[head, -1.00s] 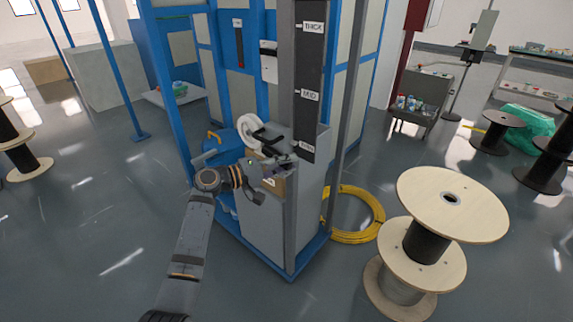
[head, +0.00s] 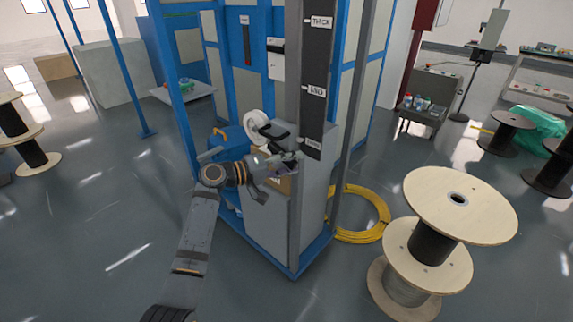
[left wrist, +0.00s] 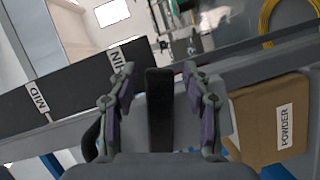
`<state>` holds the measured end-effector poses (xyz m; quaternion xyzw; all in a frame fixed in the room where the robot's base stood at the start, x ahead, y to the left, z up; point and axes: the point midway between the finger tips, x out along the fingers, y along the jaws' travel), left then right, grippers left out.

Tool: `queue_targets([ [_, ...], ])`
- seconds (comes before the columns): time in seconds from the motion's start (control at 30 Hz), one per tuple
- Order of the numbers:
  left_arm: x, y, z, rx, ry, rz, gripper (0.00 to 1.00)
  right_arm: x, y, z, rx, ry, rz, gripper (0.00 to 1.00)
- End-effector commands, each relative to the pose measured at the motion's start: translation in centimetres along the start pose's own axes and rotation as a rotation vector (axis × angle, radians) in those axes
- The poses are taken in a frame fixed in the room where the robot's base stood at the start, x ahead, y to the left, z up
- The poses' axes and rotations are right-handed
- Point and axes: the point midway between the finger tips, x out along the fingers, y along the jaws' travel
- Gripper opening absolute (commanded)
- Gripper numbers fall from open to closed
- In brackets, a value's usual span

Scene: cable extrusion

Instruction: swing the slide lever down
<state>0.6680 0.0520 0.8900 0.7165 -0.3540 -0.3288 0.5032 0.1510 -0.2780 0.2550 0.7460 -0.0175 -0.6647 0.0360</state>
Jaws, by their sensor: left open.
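A dark upright strip (head: 316,105) on the machine's grey post carries the labels THICK, MID and THIN from top to bottom. In the left wrist view its MID and THIN end (left wrist: 75,95) lies beyond my fingers. A black bar (left wrist: 160,110), which looks like the slide lever, stands between my left fingers with gaps on both sides. A black handle-like part (head: 273,131) also shows beside the post in the head view; I cannot tell if it is the same part. My left gripper (head: 287,158) is open by the THIN end; it also shows in the left wrist view (left wrist: 158,68). My right gripper is out of view.
A cardboard box labelled POWDER (left wrist: 268,118) sits close beside my left gripper. A white roll (head: 256,124) is just behind it. A yellow cable coil (head: 362,215) and wooden spools (head: 460,200) stand on the floor to the right.

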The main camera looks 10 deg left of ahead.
Motion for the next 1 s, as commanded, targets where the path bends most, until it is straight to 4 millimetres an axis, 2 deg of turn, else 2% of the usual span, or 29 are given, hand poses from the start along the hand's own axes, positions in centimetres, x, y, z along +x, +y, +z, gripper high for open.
queue_targets([
  [0.13,-2.1,-0.2,-0.1,0.002,0.002,-0.005,0.49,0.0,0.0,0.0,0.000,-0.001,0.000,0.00],
  [0.4,-8.7,-0.2,0.0,0.003,0.000,-0.008,0.49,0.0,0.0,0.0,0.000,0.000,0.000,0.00],
  [0.5,-10.4,-0.2,0.0,0.002,0.000,-0.006,0.49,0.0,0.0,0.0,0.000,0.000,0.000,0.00],
  [0.67,-11.8,-0.1,0.0,0.000,0.000,-0.003,0.49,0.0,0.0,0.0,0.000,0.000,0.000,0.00],
  [0.9,-11.9,0.0,0.0,-0.001,-0.001,-0.001,0.49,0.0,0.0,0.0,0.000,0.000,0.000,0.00],
  [0.93,-11.9,0.0,0.0,-0.001,0.000,-0.001,0.48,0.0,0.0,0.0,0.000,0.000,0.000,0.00],
  [1.0,-11.9,0.1,0.0,0.017,0.007,-0.013,0.38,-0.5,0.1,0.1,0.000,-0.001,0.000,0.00],
])
